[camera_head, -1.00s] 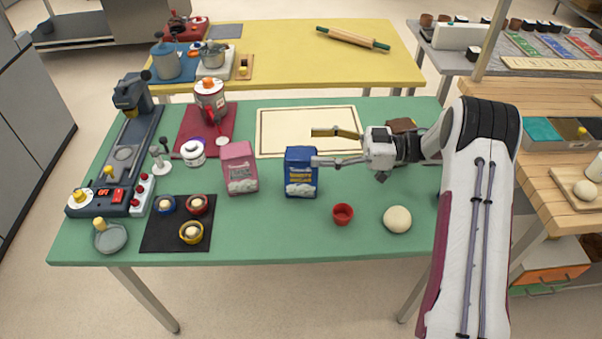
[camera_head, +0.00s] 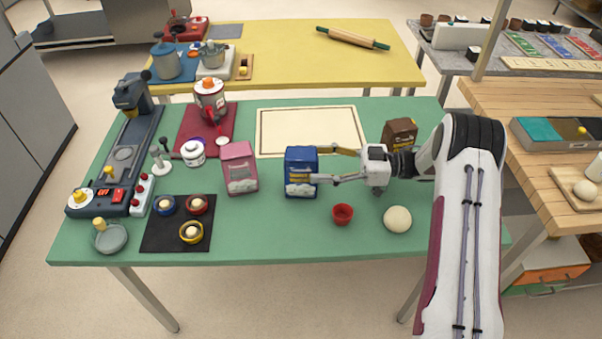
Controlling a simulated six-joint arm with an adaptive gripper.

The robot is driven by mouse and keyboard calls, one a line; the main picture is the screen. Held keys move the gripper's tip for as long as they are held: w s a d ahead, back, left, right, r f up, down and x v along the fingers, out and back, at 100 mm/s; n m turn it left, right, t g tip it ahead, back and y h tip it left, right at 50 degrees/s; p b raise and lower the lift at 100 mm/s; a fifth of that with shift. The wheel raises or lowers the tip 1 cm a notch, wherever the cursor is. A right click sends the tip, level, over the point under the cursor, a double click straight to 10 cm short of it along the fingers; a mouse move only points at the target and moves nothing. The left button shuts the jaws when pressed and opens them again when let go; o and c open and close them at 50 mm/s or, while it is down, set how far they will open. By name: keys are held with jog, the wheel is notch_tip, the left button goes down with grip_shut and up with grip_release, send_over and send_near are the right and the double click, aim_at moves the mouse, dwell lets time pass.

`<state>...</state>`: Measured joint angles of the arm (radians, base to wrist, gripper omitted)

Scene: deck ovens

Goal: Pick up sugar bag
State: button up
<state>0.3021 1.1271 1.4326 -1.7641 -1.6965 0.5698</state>
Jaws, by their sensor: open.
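A blue bag (camera_head: 301,172) stands upright near the middle of the green table. A pink bag (camera_head: 239,168) stands upright to its left, and a brown bag (camera_head: 399,133) stands behind my arm on the right. The labels are too small to read, so I cannot tell for sure which one holds sugar. My gripper (camera_head: 316,164) is open at the right side of the blue bag. One finger reaches toward its far side and the other crosses in front of its right edge. I cannot tell whether either finger touches it.
A red cup (camera_head: 342,214) and a dough ball (camera_head: 397,219) stand in front of my gripper. A cream board (camera_head: 310,122) lies behind the blue bag. A white sugar-bowl-like pot (camera_head: 193,152) and a black mat (camera_head: 160,235) with small bowls are on the left.

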aim_at(301, 162)
jog(key=shift+w+a, duration=0.2)
jog(key=shift+a, duration=2.3)
grip_shut()
jog(key=shift+r, duration=0.15)
